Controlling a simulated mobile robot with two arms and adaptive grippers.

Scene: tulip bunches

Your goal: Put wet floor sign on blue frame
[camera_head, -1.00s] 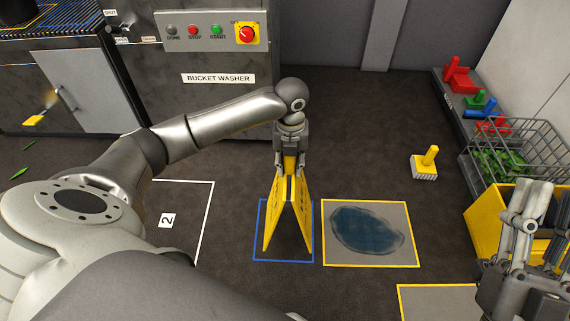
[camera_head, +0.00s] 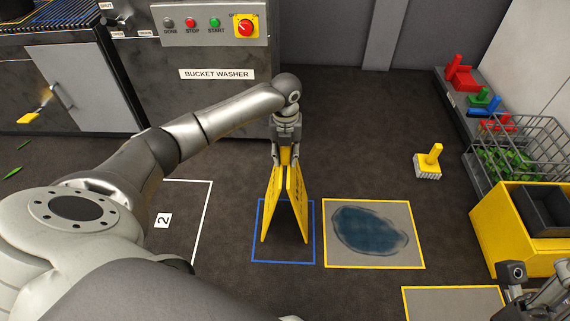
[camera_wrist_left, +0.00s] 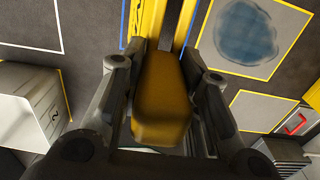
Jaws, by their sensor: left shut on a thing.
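The yellow wet floor sign (camera_head: 296,205) stands upright with its two panels spread like a tent. It is over the blue frame (camera_head: 284,262) on the floor. Whether its feet touch the floor I cannot tell for sure. My left gripper (camera_head: 287,158) is shut on the sign's top edge. In the left wrist view the sign's top (camera_wrist_left: 160,100) sits between the fingers, and a strip of the blue frame (camera_wrist_left: 125,22) shows beside it. My right gripper (camera_head: 545,300) shows only partly at the lower right corner, and its fingers are not clear.
A yellow-framed mat with a blue puddle (camera_head: 370,230) lies just right of the blue frame. A white-outlined area (camera_head: 190,200) marked 2 is to the left. A yellow brush (camera_head: 428,162), a yellow crate (camera_head: 490,230) and a wire basket (camera_head: 515,155) are at the right. The bucket washer (camera_head: 215,105) stands behind.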

